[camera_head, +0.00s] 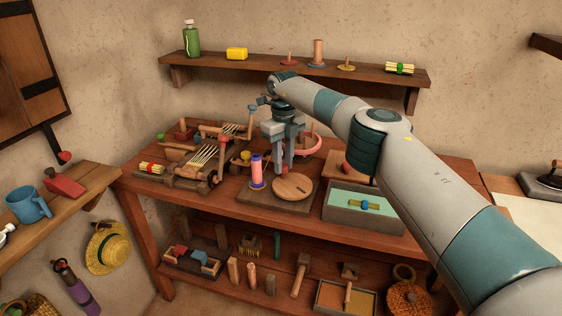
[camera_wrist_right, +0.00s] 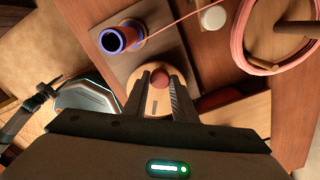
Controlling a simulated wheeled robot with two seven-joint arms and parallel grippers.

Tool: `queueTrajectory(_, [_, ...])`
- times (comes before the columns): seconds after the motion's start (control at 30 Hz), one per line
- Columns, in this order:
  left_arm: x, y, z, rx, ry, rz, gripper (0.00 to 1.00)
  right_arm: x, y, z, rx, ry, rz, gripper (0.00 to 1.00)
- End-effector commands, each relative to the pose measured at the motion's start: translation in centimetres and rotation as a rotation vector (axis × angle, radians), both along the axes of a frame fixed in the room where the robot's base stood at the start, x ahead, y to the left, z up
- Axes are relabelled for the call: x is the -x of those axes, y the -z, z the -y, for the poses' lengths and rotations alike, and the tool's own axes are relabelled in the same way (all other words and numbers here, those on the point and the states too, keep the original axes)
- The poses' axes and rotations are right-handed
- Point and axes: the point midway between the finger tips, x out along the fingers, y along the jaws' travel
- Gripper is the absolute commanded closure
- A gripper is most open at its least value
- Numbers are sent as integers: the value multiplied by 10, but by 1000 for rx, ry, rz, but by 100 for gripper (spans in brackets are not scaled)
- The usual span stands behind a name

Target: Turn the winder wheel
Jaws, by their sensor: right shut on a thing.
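The winder wheel is a flat, round wooden disc (camera_head: 293,188) on a grey-brown base board (camera_head: 250,203) on the table. In the right wrist view the disc (camera_wrist_right: 154,104) shows partly between my fingers, with a reddish round knob (camera_wrist_right: 159,78) standing on it. My right gripper (camera_head: 284,171) points down over the wheel, and its fingers (camera_wrist_right: 158,92) are shut on the knob. Beside the wheel stands a spool with purple flanges (camera_head: 256,172); it also shows in the wrist view (camera_wrist_right: 122,38). A pink thread runs from the spool. My left gripper is not in view.
A pink ring of thread (camera_head: 309,147) stands behind the wheel. A wooden frame with strings (camera_head: 203,156) lies to the left. A grey tray with a green inside (camera_head: 364,223) stands at the right. A wall shelf (camera_head: 290,68) is behind the arm.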

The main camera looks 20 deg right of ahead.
Motion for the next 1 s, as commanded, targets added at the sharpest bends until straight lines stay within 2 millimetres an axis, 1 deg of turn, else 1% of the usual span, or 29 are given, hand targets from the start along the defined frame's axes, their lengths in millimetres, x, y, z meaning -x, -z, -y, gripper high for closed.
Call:
queueTrajectory(0.03, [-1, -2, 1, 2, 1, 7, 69, -2, -3, 2, -1, 46, 4, 98])
queueTrajectory(0.43, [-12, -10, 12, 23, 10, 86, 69, -4, -3, 18, -1, 425, 3, 98])
queueTrajectory(0.7, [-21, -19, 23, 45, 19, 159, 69, -3, -4, 29, -1, 668, 4, 98])
queueTrajectory(1.0, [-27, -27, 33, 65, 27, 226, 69, 0, -3, 36, 0, 846, 3, 98])
